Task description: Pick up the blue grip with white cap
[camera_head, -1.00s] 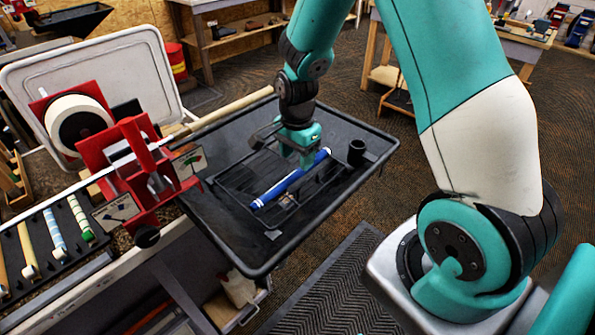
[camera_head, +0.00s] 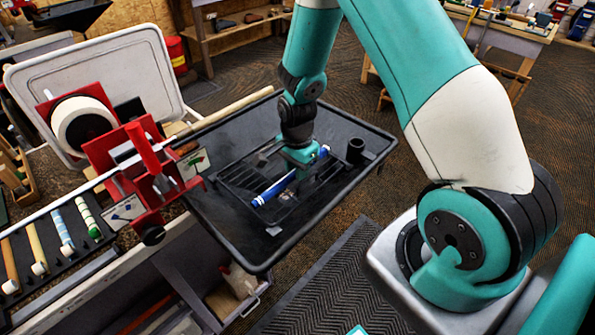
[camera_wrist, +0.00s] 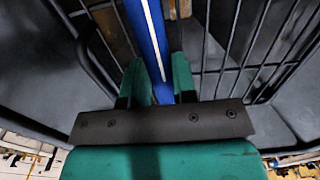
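The blue grip (camera_head: 274,190) lies slantwise on the black rack in the dark tray. Its near end has a white band, and its far end shows past my gripper. My gripper (camera_head: 300,164) is down at the grip's upper half. In the wrist view, the blue grip (camera_wrist: 150,38) with a pale stripe runs between the two teal fingers of my gripper (camera_wrist: 160,75). The fingers stand on either side of it, very close. I cannot tell whether they press on it.
The black tray (camera_head: 232,240) has a raised rim and a black cup (camera_head: 355,150) at its right. A red clamp (camera_head: 140,170) holds a shaft at the left. Several other grips, such as a green-and-white one (camera_head: 88,217), lie in a rack at lower left.

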